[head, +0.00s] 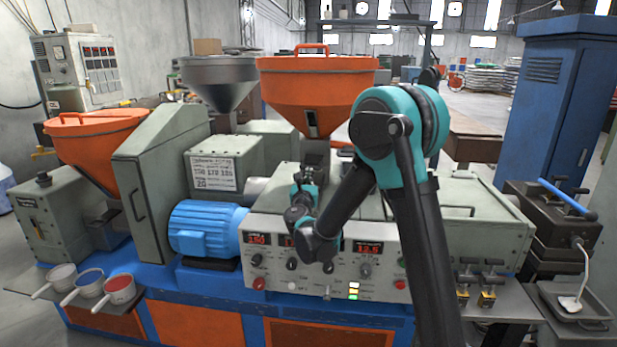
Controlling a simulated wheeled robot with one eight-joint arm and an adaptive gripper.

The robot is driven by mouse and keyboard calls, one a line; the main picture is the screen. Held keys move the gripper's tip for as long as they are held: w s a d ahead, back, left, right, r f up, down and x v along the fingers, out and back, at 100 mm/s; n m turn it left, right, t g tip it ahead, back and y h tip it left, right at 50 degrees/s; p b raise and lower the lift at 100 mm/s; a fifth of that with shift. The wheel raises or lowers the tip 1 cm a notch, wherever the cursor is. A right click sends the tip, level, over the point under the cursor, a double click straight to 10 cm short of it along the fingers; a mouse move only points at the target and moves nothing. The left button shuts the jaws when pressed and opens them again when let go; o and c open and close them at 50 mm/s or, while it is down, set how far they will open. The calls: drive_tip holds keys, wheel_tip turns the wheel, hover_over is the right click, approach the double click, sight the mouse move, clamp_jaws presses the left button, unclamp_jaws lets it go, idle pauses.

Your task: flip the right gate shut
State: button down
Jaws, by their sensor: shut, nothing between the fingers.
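The right orange hopper (318,92) stands on a grey neck (316,146) behind the control panel. A dark plate with a pale spot (311,122) is on its lower front. I cannot tell whether this is the right gate or how any gate stands. My gripper (304,174) is shut and empty. It is in front of and slightly left of the neck, below the hopper cone. Whether it touches anything there is unclear. My arm hides part of the hopper's right side and the area right of the neck.
A left orange hopper (98,138) and a grey metal hopper (222,82) stand further left. Below my gripper is a control panel (330,262) with knobs and lit displays. A blue motor (205,228) is to the left. Three small pans (90,283) sit at the front left.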

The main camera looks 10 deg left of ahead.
sight(312, 164)
drive_tip(key=w, duration=0.6)
drive_tip(key=shift+w+d, duration=0.1)
